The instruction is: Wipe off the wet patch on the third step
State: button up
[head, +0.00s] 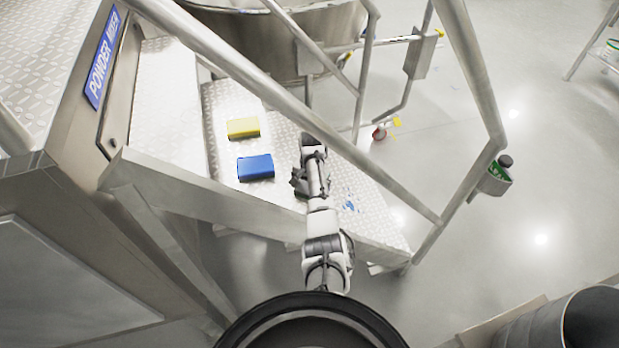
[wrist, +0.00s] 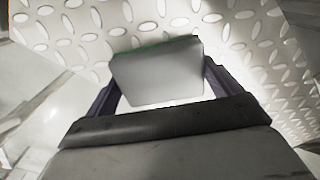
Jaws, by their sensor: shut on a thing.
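My gripper (head: 312,148) is over the metal stairs in the head view. In the wrist view it is shut on a pale grey-white block with a green edge (wrist: 157,80), perhaps a sponge or pad. Blue wet-looking marks (head: 350,206) lie on a lower tread to the right of my arm. I cannot tell for sure which step number that is.
A yellow block (head: 243,128) and a blue block (head: 255,167) lie on the tread left of my gripper. Metal handrails (head: 400,192) slant above the stairs. A "POWDER MIXER" sign (head: 103,60) is at upper left. A steel vessel (head: 290,40) stands behind.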

jog(key=shift+s+d+r, duration=0.1)
jog(key=shift+s, duration=0.2)
jog(key=shift+r+p, duration=0.45)
jog(key=shift+r, duration=2.55)
jog(key=shift+r, duration=1.5)
